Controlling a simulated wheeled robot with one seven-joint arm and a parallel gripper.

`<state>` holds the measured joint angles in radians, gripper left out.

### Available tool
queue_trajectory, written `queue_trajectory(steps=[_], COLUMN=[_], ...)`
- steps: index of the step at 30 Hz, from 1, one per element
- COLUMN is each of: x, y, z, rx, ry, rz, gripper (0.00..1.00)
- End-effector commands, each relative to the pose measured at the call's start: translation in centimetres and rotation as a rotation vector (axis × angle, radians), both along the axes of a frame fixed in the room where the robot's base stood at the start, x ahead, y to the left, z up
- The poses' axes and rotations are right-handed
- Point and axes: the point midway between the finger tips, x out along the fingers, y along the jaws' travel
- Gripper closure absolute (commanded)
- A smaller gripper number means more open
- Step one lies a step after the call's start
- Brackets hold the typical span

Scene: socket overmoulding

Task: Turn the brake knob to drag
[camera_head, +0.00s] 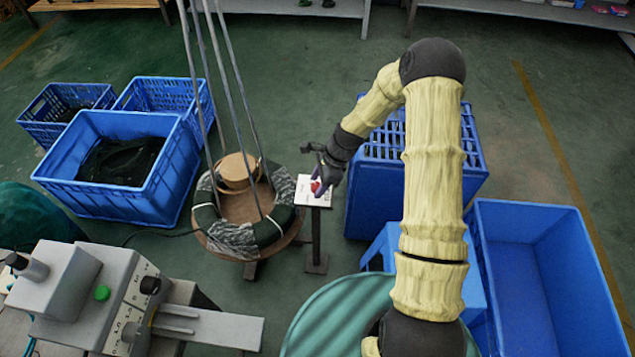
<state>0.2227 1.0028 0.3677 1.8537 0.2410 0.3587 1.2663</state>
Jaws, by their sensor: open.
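A small red knob (315,187) sits on a white plate (308,200) with tiny print that I cannot read. The plate is on top of a dark post (317,245) beside the cable reel (230,225). My gripper (321,181) is open and reaches down from the upper right right at the knob. Its fingers overlap the knob in the picture and hide part of it. I cannot tell whether they touch it or straddle it. The knob's pointer direction is not readable.
Grey rods (232,90) slope down to the reel on the left. Blue crates stand at the left (170,190) and right (545,215), and one (375,190) is close to the post. A grey machine (85,305) with knobs fills the lower left. Green floor behind the post is clear.

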Motion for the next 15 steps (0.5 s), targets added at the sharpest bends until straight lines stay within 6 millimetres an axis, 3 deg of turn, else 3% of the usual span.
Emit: queue_trajectory(steps=[6,13,15], x=[-0.01,-0.05,-0.06], y=[0.19,0.29,0.28], z=[0.01,0.03,0.03], rx=[0.0,0.0,0.0], ry=[-0.001,0.0,0.0], rz=[0.004,0.006,0.005], gripper=[0.5,0.93,0.94])
